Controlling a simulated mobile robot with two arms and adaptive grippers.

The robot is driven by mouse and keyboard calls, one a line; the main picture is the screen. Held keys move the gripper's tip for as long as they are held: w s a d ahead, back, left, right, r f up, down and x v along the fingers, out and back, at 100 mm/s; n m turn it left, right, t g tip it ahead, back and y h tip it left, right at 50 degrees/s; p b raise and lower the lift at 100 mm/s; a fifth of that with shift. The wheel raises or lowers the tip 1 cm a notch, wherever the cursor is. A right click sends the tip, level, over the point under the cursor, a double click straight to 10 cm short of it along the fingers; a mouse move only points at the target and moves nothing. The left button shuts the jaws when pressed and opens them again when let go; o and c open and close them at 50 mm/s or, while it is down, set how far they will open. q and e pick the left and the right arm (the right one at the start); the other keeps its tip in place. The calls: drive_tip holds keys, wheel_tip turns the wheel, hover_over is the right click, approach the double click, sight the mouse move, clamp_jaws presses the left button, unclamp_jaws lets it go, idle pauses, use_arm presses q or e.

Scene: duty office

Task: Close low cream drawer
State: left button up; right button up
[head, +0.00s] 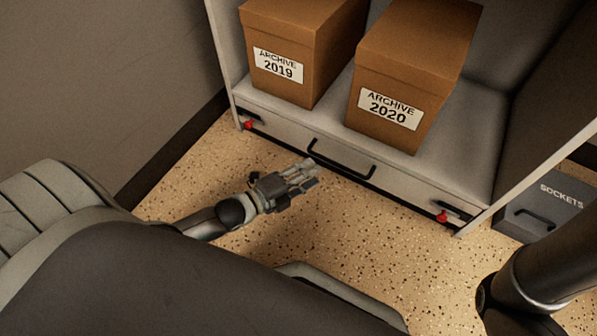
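The low cream drawer (275,131) is the wide front at the bottom of the pale cabinet. It has a black bar handle (340,168) in its middle. My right gripper is out of view; only part of the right arm shows at lower right.
Two brown archive boxes, 2019 (281,88) and 2020 (388,125), stand on the shelf above the drawer. Red knobs (248,125) (443,217) sit near the drawer's ends. A grey sockets box (545,212) is at right. Speckled floor (330,235) in front is clear.

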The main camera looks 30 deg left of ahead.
use_arm(q)
drive_tip(key=shift+v, duration=1.4)
drive_tip(key=shift+r, duration=0.1)
